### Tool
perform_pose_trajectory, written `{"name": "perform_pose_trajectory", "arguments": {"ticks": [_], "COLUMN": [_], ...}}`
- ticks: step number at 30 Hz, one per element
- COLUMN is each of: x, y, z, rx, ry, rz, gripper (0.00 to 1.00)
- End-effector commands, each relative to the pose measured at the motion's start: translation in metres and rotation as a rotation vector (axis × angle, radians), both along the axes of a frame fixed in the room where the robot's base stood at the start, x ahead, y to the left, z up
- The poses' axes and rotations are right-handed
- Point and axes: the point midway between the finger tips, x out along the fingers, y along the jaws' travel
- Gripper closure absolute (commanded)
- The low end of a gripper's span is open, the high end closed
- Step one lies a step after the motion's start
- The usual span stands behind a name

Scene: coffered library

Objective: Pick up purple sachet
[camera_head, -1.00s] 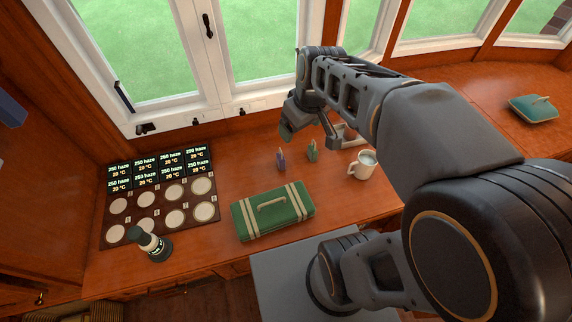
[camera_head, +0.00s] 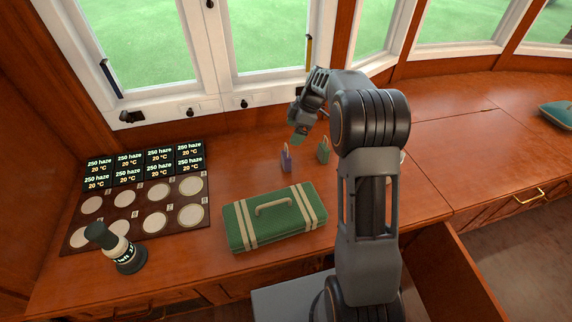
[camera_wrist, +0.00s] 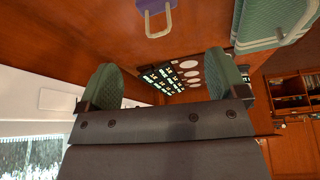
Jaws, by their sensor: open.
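The purple sachet (camera_head: 286,161) stands upright on the wooden counter, with a small loop handle on top. In the wrist view it shows at the top edge (camera_wrist: 156,8), partly cut off.
A green striped case (camera_head: 275,218) lies in front of the sachets. A dark panel with several pale discs (camera_head: 128,196) and a dark stamp-like tool (camera_head: 117,249) are at left. A mug (camera_head: 403,156) is mostly hidden behind my arm. Windows rise behind the counter.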

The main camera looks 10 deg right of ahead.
Motion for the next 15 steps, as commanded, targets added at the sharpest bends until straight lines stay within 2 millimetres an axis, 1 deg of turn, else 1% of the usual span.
{"name": "perform_pose_trajectory", "arguments": {"ticks": [1,6,9,15], "x": [0.0,0.002,0.002,0.003], "y": [0.004,0.013,0.017,0.019], "z": [-0.011,-0.033,-0.04,-0.046], "rx": [0.001,-0.001,-0.001,-0.001], "ry": [0.003,0.002,0.002,0.002], "rz": [0.002,0.0,0.0,-0.001], "gripper": [0.09,0.09,0.09,0.09]}}
